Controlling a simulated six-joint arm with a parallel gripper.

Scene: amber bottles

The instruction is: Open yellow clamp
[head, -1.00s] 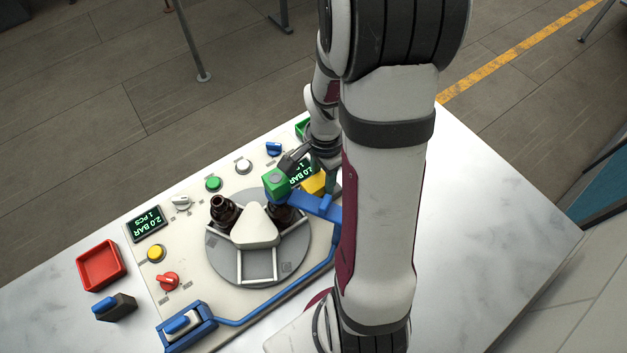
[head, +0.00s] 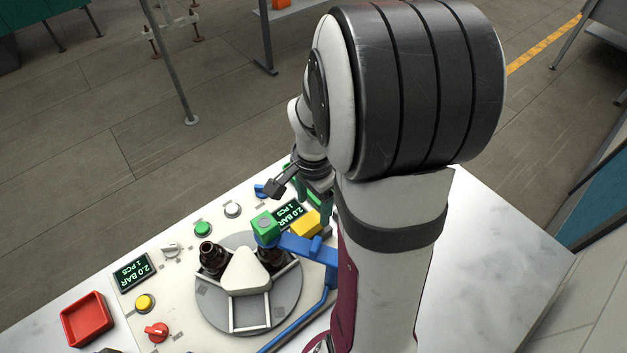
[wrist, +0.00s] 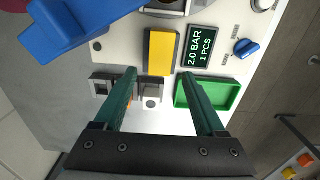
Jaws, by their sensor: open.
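The yellow clamp (head: 306,223) is a yellow block at the back right of the pale panel, next to the right-hand display. It also shows in the wrist view (wrist: 161,52), upper middle, as an upright yellow bar. My gripper (wrist: 158,75) is open, with its two green fingers spread apart and nothing between them gripped. In the wrist view the fingertips appear just below the yellow clamp, one to each side. In the head view my gripper (head: 300,192) is behind the clamp, partly hidden by my arm. Contact with the clamp cannot be seen.
A blue arm with a green block (head: 264,226) reaches over a round turntable (head: 208,303) holding amber bottles (head: 213,257). A red tray (head: 87,319) stands at left.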

